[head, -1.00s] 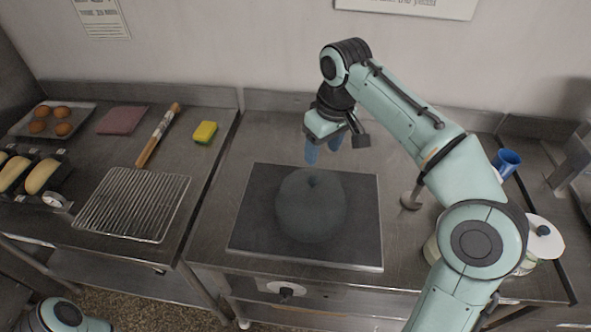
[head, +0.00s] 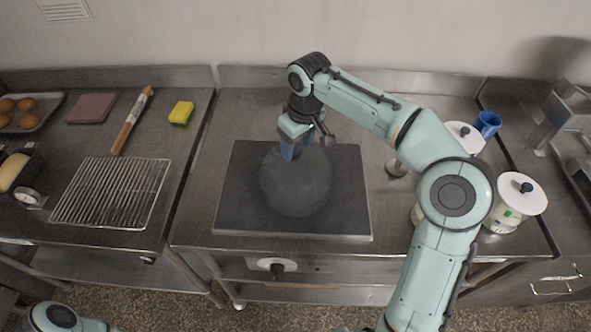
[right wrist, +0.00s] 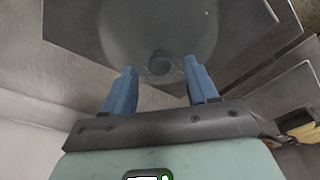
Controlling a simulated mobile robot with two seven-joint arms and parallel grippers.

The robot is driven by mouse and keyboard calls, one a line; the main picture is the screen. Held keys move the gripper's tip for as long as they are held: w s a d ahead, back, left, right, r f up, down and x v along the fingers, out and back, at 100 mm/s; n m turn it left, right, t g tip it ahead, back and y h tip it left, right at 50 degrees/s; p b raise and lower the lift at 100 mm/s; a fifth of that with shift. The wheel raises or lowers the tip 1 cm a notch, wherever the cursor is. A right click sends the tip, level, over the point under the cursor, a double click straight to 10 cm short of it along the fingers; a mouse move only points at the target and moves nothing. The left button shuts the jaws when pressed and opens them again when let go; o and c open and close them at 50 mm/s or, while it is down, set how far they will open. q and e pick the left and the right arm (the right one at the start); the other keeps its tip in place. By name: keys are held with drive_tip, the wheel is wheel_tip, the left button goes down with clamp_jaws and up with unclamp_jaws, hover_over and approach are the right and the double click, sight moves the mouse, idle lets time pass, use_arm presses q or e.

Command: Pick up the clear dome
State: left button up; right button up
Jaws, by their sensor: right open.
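The clear dome (head: 297,190) sits on the dark square plate (head: 232,215) on the middle counter. It is see-through, so the plate shows through it. My right gripper (head: 290,152) is at the dome's top, fingers pointing down, and hides the knob in the head view. In the right wrist view the dome (right wrist: 120,28) shows with its dark knob (right wrist: 160,63), which lies between the two blue fingertips (right wrist: 160,70). The fingers are open with a gap on both sides of the knob. My left gripper is out of view; only part of that arm shows at the bottom left.
A wire rack (head: 112,192), rolling pin (head: 132,121), yellow sponge (head: 181,113) and red cloth (head: 91,108) lie on the left counter. White-lidded jars (head: 520,193) and a blue mug (head: 487,124) stand at right. The counter left of the plate is bare.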

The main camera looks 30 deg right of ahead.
drive_tip(key=f, duration=0.2)
drive_tip(key=shift+w+f, duration=0.2)
drive_tip(key=shift+f, duration=0.2)
clamp_jaws()
drive_tip(key=shift+r, duration=0.1)
